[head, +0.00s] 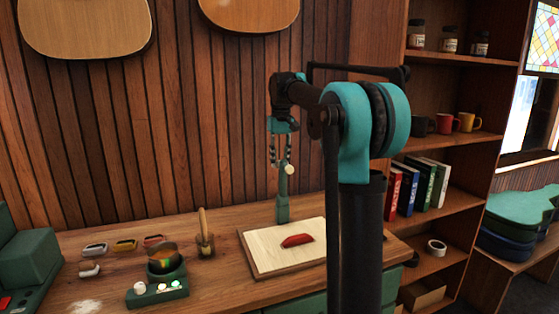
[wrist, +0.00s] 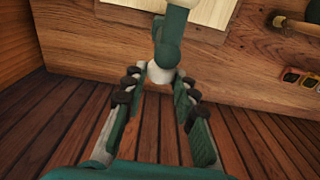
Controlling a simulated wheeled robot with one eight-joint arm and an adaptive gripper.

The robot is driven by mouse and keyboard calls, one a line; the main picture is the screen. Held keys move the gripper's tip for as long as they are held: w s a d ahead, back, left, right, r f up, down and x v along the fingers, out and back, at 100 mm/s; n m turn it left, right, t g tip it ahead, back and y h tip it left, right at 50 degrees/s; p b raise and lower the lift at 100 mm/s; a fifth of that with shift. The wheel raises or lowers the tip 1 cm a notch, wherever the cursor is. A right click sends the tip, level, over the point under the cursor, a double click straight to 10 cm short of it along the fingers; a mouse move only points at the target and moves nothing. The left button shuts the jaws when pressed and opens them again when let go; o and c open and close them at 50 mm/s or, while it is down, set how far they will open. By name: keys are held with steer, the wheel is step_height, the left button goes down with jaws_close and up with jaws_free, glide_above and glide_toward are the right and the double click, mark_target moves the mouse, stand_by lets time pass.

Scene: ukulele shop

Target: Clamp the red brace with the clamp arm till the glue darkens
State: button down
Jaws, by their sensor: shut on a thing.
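The red brace (head: 297,240) lies on a pale soundboard (head: 262,262) on the workbench; no glue line can be made out. The green clamp arm (head: 283,205) stands upright at the board's back edge, with a cream knob (head: 290,169) near its top. It also shows at the top of the wrist view (wrist: 172,30), with the knob (wrist: 158,74) between my fingertips. My gripper (head: 281,160) is above the clamp, its fingers shut on the knob. In the wrist view my gripper (wrist: 160,80) has one finger on each side of the knob. The clamp arm is raised, apart from the brace.
A glue pot (head: 163,268) on a green base with knobs and a green light stands at left. A shelf (head: 450,145) with books and mugs is at right. My arm hides the bench's right part.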

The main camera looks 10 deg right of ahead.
steer(key=shift+s+d+r+t, duration=0.15)
steer(key=shift+s+t, duration=0.35)
steer(key=shift+s, duration=0.25)
steer(key=shift+s+d+f+t+y, duration=0.45)
steer(key=shift+s+f+t, duration=1.3)
steer(key=shift+s, duration=0.85)
steer(key=shift+s+d+f+t+y, duration=0.2)
steer(key=shift+s+d+f+t, duration=0.35)
steer(key=shift+s+f+t, duration=1.35)
steer(key=shift+s+d+f+t+y, duration=0.45)
steer(key=shift+s+f+t, duration=0.6)
steer(key=shift+s+f, duration=1.7)
steer(key=shift+s+r, duration=0.5)
steer(key=c, duration=1.4)
jaws_free()
steer(key=shift+d+r, duration=0.1)
steer(key=shift+o, duration=1.1)
steer(key=shift+w+r, duration=0.1)
